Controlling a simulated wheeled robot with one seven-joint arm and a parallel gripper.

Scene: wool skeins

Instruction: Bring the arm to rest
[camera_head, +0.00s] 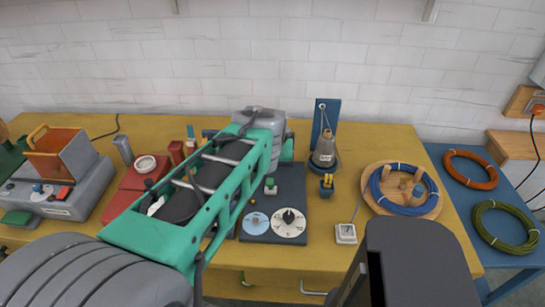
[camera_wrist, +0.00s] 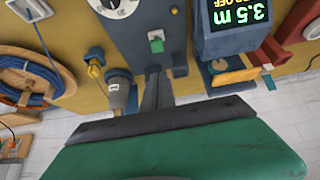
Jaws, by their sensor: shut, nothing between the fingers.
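My green and dark grey arm stretches from the lower left over the bench in the head view. Its far end is near the back of the dark winding machine (camera_head: 285,195), and the fingertips cannot be made out there. In the wrist view my gripper (camera_wrist: 157,80) shows as two dark fingers close together, shut and empty. They point at the machine's dark panel (camera_wrist: 135,35), with its green button (camera_wrist: 157,43) just beyond. I cannot tell the height of the fingers above it. My arm hides part of the bench behind it.
A blue side table (camera_head: 480,220) bears orange (camera_head: 471,170) and olive (camera_head: 505,228) coils. A white brick wall (camera_head: 300,60) stands behind.

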